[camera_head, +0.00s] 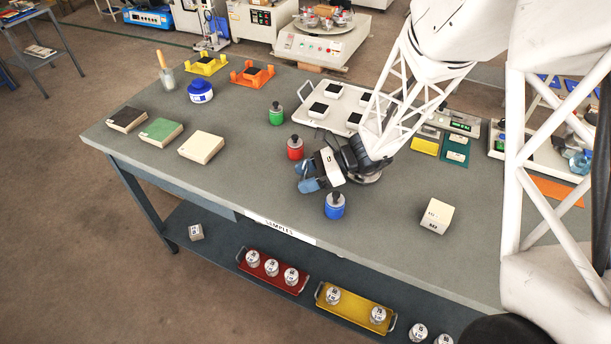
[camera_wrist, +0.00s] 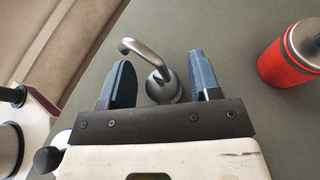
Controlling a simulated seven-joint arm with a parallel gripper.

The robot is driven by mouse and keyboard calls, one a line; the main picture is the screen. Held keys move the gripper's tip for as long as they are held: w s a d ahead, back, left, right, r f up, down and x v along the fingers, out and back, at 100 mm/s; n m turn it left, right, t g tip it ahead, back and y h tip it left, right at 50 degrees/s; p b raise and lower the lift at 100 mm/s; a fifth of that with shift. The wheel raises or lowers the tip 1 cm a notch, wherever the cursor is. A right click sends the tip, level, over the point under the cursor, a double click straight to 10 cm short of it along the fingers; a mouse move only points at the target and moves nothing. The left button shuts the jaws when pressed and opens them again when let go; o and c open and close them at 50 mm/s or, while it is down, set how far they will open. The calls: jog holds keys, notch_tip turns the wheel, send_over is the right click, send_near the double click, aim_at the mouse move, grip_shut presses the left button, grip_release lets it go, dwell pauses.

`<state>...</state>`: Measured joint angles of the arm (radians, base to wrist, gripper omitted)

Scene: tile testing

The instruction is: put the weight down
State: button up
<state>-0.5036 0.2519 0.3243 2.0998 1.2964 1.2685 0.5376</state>
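My gripper (camera_head: 307,177) is low over the front part of the grey workbench, between the red bottle and the blue bottle. The wrist view shows its two blue fingers (camera_wrist: 161,78) apart. Between them is a small grey metal piece with a round body and a bent hook (camera_wrist: 163,87), which looks like the weight. A narrow gap shows on both sides of it, so the fingers look open around it rather than shut on it. I cannot tell whether it rests on the bench. In the head view I cannot make it out.
A red bottle (camera_head: 295,148) stands close by and shows in the wrist view (camera_wrist: 291,55). A blue bottle (camera_head: 335,206), a green bottle (camera_head: 276,114) and a pale block (camera_head: 437,216) stand around. Trays with weights (camera_head: 273,274) are on the lower shelf.

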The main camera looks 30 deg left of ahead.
jog(key=shift+o, duration=0.3)
jog(key=shift+r, duration=0.15)
jog(key=shift+w+d+r, duration=0.3)
jog(key=shift+w+d, duration=0.1)
jog(key=shift+d, duration=0.15)
jog(key=shift+v, duration=0.9)
notch_tip(320, 180, up, 7)
jog(key=shift+s+a, duration=0.1)
